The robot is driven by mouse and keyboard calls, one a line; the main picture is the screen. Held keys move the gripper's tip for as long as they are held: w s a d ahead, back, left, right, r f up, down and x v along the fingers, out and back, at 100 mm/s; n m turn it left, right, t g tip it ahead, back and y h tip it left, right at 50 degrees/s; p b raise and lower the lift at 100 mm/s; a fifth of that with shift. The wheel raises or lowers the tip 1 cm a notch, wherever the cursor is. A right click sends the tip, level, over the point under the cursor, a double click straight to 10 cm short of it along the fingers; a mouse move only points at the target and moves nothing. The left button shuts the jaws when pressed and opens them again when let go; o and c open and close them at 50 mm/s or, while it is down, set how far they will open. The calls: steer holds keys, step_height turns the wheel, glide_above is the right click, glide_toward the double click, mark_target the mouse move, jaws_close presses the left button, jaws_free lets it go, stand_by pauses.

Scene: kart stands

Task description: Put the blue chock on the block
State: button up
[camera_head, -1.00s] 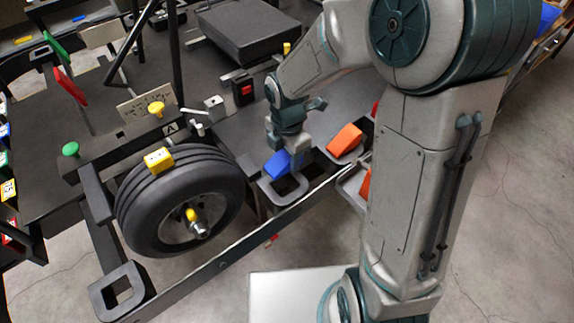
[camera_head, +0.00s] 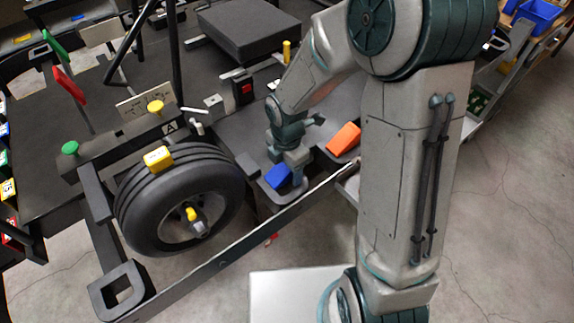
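The blue chock (camera_head: 278,177) is low at a grey open-topped holder (camera_head: 273,198) on the kart stand's front edge, right of the wheel. My gripper (camera_head: 291,173) points down at the chock's right side, with a finger against it. It appears shut on the chock, though the far finger is hidden. The chock covers most of the holder's opening, and I cannot tell whether it rests on it. I cannot tell which part the task calls the block.
The black wheel (camera_head: 181,200) carries a yellow chock (camera_head: 158,159) on top. A dark rail (camera_head: 235,253) runs along the front. My arm hides part of the right side.

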step_height(320, 180, up, 12)
steer(key=shift+r+p, duration=0.25)
steer(key=shift+p, duration=0.1)
steer(key=s+d+r+m+t, duration=0.1)
steer(key=s+d+r+m, duration=0.2)
steer(key=m, duration=0.9)
steer(key=s+d+r+m+t, duration=0.2)
steer(key=s+d+r+m, duration=0.1)
steer(key=s+d+m, duration=0.6)
steer(key=m, duration=0.3)
steer(key=shift+s+r+m, duration=0.3)
steer(key=shift+s+m, duration=0.1)
